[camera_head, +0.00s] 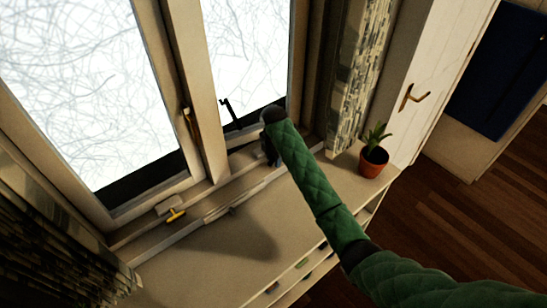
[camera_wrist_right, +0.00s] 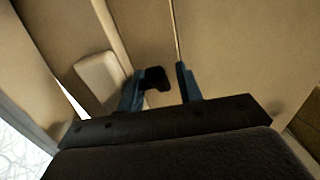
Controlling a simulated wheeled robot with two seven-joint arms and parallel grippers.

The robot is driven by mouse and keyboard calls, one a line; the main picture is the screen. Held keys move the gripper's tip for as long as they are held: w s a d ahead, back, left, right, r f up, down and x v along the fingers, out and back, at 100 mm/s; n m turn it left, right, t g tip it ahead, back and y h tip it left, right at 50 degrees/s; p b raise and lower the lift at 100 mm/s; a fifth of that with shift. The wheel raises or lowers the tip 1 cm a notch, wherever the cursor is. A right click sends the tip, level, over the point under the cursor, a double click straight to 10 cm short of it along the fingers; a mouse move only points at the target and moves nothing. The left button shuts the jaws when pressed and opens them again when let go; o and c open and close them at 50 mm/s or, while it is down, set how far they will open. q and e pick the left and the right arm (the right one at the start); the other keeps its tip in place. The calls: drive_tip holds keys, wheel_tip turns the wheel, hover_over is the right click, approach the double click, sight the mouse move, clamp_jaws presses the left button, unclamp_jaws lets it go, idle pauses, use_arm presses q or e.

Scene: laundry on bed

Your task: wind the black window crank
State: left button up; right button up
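My right gripper (camera_head: 270,156) is at the sill of the right window, mostly hidden behind the end of my green-sleeved arm. In the right wrist view its two blue-grey fingers (camera_wrist_right: 161,85) are apart. A black knob (camera_wrist_right: 156,78), apparently part of the black crank, shows between them, close to or touching the left finger. I cannot tell whether it touches. A cream housing (camera_wrist_right: 99,80) lies left of the fingers. The crank's arm is not clear in either view. My left gripper is not in view.
A yellow-handled crank (camera_head: 175,215) sits on the left window's sill. A thin black piece (camera_head: 229,110) stands at the right pane. A potted plant (camera_head: 373,160) is on the cabinet top (camera_head: 215,262), right of my arm. Curtains (camera_head: 359,70) hang beside the windows.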

clamp_jaws()
drive_tip(key=shift+w+d+r+g+y, duration=0.1)
drive_tip(key=shift+g+y, duration=0.3)
drive_tip(key=shift+y, duration=0.2)
drive_tip(key=shift+g+y, duration=0.7)
drive_tip(key=shift+y, duration=0.2)
drive_tip(key=shift+g+y+b, duration=0.7)
drive_tip(key=shift+y, duration=0.5)
drive_tip(key=shift+g, duration=0.3)
